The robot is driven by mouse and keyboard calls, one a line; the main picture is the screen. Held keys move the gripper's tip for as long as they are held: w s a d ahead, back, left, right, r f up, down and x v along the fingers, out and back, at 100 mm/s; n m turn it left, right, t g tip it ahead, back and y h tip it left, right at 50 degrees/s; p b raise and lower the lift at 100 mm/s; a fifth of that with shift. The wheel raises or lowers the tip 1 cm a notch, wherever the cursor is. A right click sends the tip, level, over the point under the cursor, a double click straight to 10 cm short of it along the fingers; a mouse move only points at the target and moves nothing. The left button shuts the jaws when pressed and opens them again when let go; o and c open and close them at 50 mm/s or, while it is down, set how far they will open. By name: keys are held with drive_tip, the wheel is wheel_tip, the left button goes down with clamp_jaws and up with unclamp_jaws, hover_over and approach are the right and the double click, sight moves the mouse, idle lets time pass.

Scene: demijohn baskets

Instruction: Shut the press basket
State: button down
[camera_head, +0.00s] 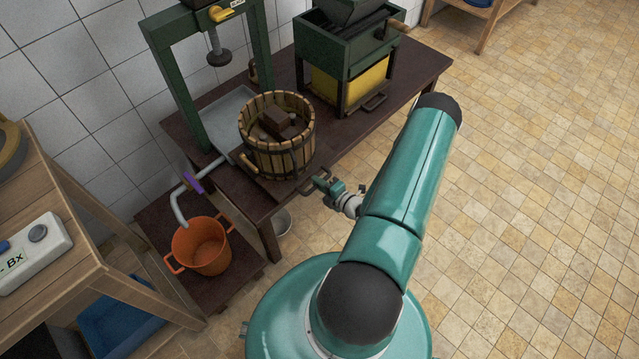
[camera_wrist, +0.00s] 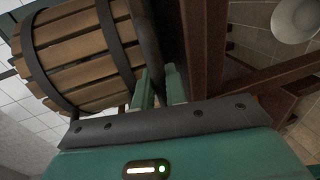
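The press basket (camera_head: 277,150) is a round tub of wooden staves with dark metal hoops. It stands upright on the dark table, with brown blocks (camera_head: 277,119) inside. Its staves and hoops fill the left of the wrist view (camera_wrist: 75,52). My gripper (camera_head: 322,186) is just right of and below the basket, at the table's front edge, beside a dark bar-like handle (camera_head: 308,188). In the wrist view a dark bar (camera_wrist: 147,40) runs down between my two green fingers (camera_wrist: 159,90). Whether they touch it is unclear. Any seam or latch on the basket is not clearly visible.
A green press frame (camera_head: 172,90) stands behind the basket. A green and yellow crusher (camera_head: 350,75) stands on the table to the right. An orange bucket (camera_head: 203,246) sits low under a spout. Tiled floor at right is clear.

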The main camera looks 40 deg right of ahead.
sight(305, 166)
drive_tip(key=r+x, duration=0.1)
drive_tip(key=x, duration=0.6)
drive_tip(key=r+x, duration=0.2)
drive_tip(key=x, duration=0.6)
drive_tip(key=w+r+x, duration=0.1)
drive_tip(key=x, duration=0.6)
drive_tip(key=shift+w+d+r, duration=0.1)
drive_tip(key=shift+w+r, duration=0.1)
drive_tip(key=shift+r, duration=0.15)
drive_tip(key=c, duration=1.5)
unclamp_jaws()
drive_tip(key=v, duration=1.4)
